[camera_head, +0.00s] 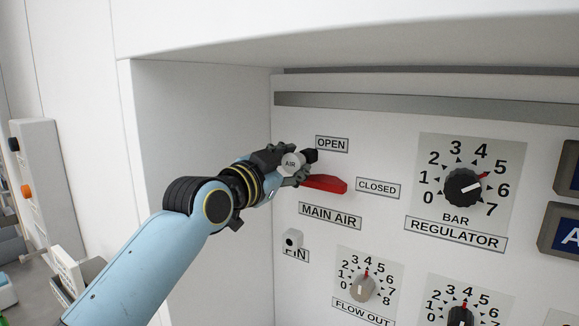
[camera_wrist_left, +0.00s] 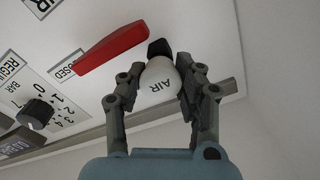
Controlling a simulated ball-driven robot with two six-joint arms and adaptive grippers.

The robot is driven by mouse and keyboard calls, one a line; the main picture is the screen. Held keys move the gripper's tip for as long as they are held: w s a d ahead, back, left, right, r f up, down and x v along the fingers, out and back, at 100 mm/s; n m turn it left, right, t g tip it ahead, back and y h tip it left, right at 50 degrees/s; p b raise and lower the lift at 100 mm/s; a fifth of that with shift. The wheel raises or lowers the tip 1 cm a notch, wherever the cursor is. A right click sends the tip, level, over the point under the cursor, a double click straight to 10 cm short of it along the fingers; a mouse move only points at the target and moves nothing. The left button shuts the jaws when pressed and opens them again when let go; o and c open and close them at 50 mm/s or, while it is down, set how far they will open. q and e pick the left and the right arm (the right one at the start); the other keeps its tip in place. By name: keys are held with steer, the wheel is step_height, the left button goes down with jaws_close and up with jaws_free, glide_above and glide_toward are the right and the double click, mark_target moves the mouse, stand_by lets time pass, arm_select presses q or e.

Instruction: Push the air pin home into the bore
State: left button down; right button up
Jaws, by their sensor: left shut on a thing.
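My left gripper (camera_head: 293,166) is shut on the white air pin (camera_head: 290,162), marked AIR, in front of the panel's main air valve. In the left wrist view, the pin's rounded white body (camera_wrist_left: 157,86) sits between the two fingers (camera_wrist_left: 166,78). A black block (camera_head: 311,155) lies just beyond the pin; the wrist view also shows this block (camera_wrist_left: 158,47). The red lever (camera_head: 325,184) points right, toward the CLOSED label. The pin's far end and the bore are hidden, so I cannot tell how deep the pin sits. My right gripper is not in view.
The regulator dial (camera_head: 462,187) and flow dial (camera_head: 363,287) are to the right. The recess's side wall (camera_head: 205,120) stands left of the panel, with open room before it.

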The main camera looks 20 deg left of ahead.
arm_select(q)
steer(key=shift+w+d, duration=0.1)
steer(key=shift+w, duration=0.55)
steer(key=c, duration=0.8)
jaws_free()
steer(key=shift+s+f, duration=0.1)
steer(key=shift+s, duration=0.4)
steer(key=s+a, duration=0.1)
steer(key=s, duration=1)
steer(key=shift+a, duration=0.3)
steer(key=shift+w, duration=0.1)
